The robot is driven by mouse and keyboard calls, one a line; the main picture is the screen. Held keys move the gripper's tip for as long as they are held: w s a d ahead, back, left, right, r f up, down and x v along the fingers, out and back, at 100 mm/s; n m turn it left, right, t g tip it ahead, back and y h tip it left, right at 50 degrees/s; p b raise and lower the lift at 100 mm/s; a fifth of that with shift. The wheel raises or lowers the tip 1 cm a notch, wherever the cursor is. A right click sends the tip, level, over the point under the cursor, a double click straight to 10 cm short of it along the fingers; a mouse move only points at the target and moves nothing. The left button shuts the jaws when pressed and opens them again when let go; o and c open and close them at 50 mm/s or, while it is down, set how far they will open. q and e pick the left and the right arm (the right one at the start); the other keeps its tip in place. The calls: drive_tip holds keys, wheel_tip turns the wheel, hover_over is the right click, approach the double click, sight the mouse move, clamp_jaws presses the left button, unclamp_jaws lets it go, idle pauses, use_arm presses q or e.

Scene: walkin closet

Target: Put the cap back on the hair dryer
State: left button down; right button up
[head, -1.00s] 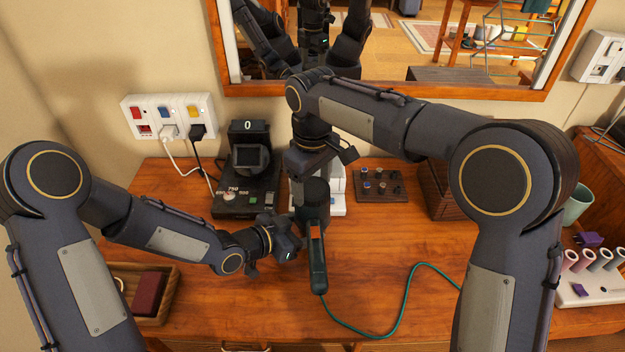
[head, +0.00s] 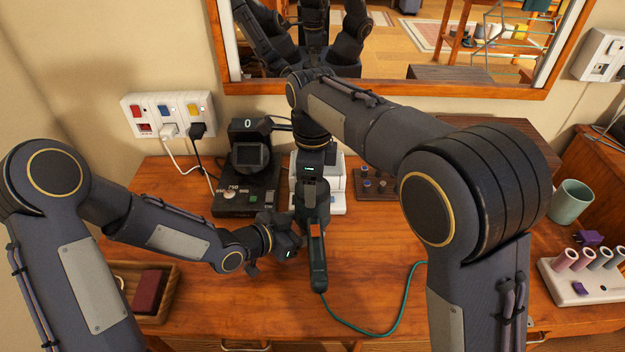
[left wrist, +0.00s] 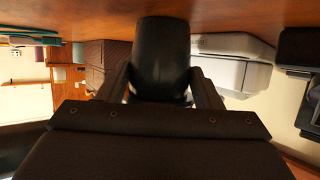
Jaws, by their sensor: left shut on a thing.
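The hair dryer (head: 318,258) is dark, with an orange switch and a green cord, and it is at the middle of the wooden table. My left gripper (head: 296,240) comes from the left and is shut on the dryer. In the left wrist view the dryer's dark rounded part (left wrist: 161,62) sits between the two fingers. My right gripper (head: 312,186) points down over the far end of the dryer and covers it. Its fingertips are hard to make out against the dark dryer. I cannot pick out the cap; the right hand may hide it.
A black device (head: 247,188) with a screen and a white machine (head: 333,172) stand behind the dryer. A small rack (head: 375,186) is to the right, partly behind my right arm. A wooden tray (head: 168,300) is at front left. The green cord (head: 395,318) crosses the front.

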drive_tip(key=m, duration=0.6)
drive_tip(key=shift+m, duration=0.3)
drive_tip(key=o, duration=1)
drive_tip(key=shift+c, duration=0.2)
drive_tip(key=shift+r, duration=2.25)
